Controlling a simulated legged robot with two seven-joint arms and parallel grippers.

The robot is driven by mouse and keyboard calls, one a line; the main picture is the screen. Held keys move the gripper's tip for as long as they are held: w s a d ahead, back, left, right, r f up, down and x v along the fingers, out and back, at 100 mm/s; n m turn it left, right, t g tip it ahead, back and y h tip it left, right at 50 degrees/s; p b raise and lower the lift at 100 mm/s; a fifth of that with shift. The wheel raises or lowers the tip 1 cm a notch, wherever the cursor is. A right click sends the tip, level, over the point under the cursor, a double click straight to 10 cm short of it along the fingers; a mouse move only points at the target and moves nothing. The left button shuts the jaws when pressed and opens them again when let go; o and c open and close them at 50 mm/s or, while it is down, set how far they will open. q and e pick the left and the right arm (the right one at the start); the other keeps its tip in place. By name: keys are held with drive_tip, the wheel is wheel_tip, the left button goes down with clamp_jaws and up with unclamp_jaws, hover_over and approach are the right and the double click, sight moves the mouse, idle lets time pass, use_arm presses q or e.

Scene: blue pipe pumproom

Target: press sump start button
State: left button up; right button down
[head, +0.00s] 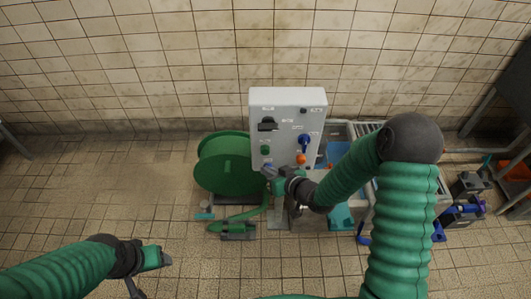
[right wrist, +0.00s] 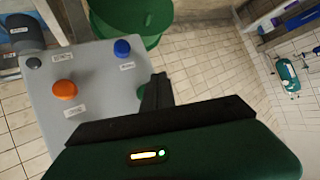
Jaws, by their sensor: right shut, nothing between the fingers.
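The grey control box (head: 288,105) stands upright before the tiled wall, with labels too small to read. Its face carries a black switch (head: 267,124), a green button (head: 265,150), a blue rotary knob (head: 304,140) and an orange button (head: 301,159). My right gripper (head: 268,172) is shut and empty at the box's lower left. In the right wrist view, its fingers (right wrist: 157,92) are beside the box edge, near a blue button (right wrist: 122,48); contact cannot be told. The orange button (right wrist: 65,90) also shows there. Which is the sump start button is unreadable. My left gripper (head: 152,258) is low at left, away from the box.
The left floor is mostly clear.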

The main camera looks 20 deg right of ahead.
sight(264, 153)
drive_tip(key=shift+w+d, duration=0.25)
drive_tip(key=shift+w, duration=0.7)
drive_tip(key=shift+w+d, duration=0.25)
drive_tip(key=shift+w, duration=0.65)
drive_tip(key=shift+w+p, duration=0.1)
drive_tip(key=shift+p, duration=0.2)
drive_tip(key=shift+w+d, duration=0.1)
drive_tip(key=shift+w, duration=0.15)
drive_tip(key=shift+w+d+r, duration=0.1)
drive_tip(key=shift+w+d, duration=0.15)
drive_tip(key=shift+w, duration=0.7)
idle(1.2)
drive_tip(key=shift+s+a+p, duration=0.15)
drive_tip(key=shift+s+a, duration=0.05)
drive_tip(key=shift+s, duration=0.5)
drive_tip(key=shift+s+a+p, duration=0.15)
drive_tip(key=shift+s, duration=0.5)
